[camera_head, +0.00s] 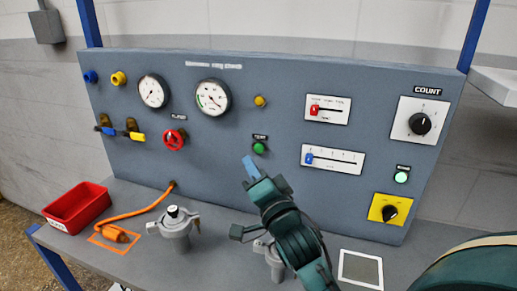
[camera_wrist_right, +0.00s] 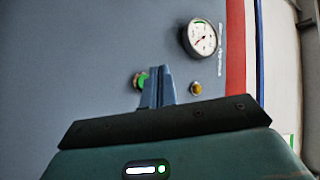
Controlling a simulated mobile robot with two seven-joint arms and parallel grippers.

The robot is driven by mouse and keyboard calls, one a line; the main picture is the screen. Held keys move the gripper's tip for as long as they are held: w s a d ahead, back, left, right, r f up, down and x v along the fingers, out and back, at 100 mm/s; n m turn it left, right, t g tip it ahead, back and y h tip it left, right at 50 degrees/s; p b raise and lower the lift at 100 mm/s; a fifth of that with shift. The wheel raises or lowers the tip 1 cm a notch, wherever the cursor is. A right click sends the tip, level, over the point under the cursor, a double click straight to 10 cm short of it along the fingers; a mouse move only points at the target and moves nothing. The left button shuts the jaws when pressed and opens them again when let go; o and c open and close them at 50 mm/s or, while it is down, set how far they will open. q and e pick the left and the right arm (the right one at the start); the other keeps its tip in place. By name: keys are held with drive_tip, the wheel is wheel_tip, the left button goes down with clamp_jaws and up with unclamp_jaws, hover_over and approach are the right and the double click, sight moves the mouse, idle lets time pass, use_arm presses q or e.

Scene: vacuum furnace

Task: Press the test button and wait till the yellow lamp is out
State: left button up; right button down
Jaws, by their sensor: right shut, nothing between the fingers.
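The green test button (camera_head: 259,148) sits on the grey panel under a small black label. In the right wrist view the green button (camera_wrist_right: 141,80) shows just left of the fingertips, partly hidden by them. The yellow lamp (camera_head: 260,101) is above the button; it looks dull amber, and I cannot tell whether it is lit. It also shows in the right wrist view (camera_wrist_right: 196,88). My right gripper (camera_head: 249,162) is shut and empty, its blue fingertips just below and left of the button. I cannot tell whether they touch the panel. My left gripper is not in view.
A red valve knob (camera_head: 173,140) and two round gauges (camera_head: 212,97) are left of the button. Slider plates (camera_head: 332,159) are to the right.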

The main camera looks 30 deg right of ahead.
sight(259, 148)
drive_tip(key=shift+w+d, duration=1.1)
drive_tip(key=shift+d, duration=0.2)
drive_tip(key=shift+w+p, duration=0.1)
drive_tip(key=shift+p, duration=0.3)
idle(0.8)
drive_tip(key=shift+w+d, duration=0.2)
drive_tip(key=shift+d, duration=0.1)
drive_tip(key=shift+w+d, duration=0.2)
drive_tip(key=shift+d, duration=0.05)
idle(0.6)
drive_tip(key=shift+s+a+p, duration=0.1)
drive_tip(key=shift+p, duration=0.2)
drive_tip(key=shift+s+a, duration=0.4)
drive_tip(key=shift+a, duration=0.1)
